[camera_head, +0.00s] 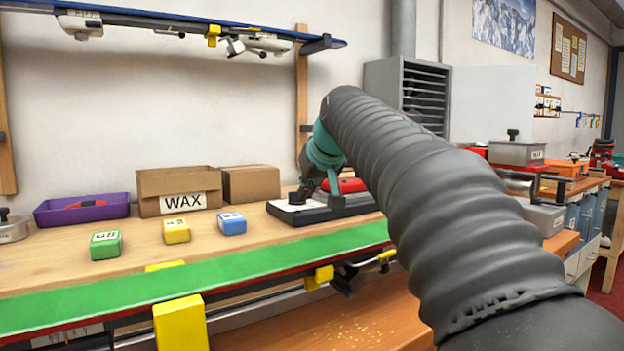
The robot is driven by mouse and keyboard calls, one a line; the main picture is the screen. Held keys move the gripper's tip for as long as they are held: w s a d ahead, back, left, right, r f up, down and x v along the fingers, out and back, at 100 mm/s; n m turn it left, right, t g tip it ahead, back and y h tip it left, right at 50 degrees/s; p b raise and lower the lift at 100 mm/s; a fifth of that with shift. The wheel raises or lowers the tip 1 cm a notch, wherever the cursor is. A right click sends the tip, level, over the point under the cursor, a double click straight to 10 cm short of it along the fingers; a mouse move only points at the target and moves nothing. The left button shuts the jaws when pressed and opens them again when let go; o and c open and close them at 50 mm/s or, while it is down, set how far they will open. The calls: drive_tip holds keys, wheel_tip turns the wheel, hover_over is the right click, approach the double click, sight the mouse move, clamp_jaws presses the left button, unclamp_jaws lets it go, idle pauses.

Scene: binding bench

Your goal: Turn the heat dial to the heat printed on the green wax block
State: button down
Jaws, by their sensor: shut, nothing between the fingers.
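The green wax block (106,245) lies on the wooden bench at the left. Its white label carries dark print too small and slanted for me to read surely. The heat dial (297,198) is a small dark knob on a white face, on a dark unit at the back of the bench. My gripper (307,184) is shut and empty, pointing down close over the dial. It is partly hidden by my arm, and I cannot tell whether it touches the knob. The dial's marks and pointer are not readable.
A yellow block (176,231) and a blue block (232,223) lie right of the green one. Behind are a WAX carton (150,185), another carton (250,184) and a purple tray (60,215). A green ski (130,288) spans the front. My arm hides the bench's right part.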

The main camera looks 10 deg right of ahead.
sight(293, 200)
drive_tip(key=w, duration=0.1)
drive_tip(key=w+f, duration=0.1)
drive_tip(key=w, duration=0.2)
drive_tip(key=shift+w+a+f+p, duration=0.35)
drive_tip(key=shift+w+a, duration=0.1)
drive_tip(key=shift+w, duration=0.5)
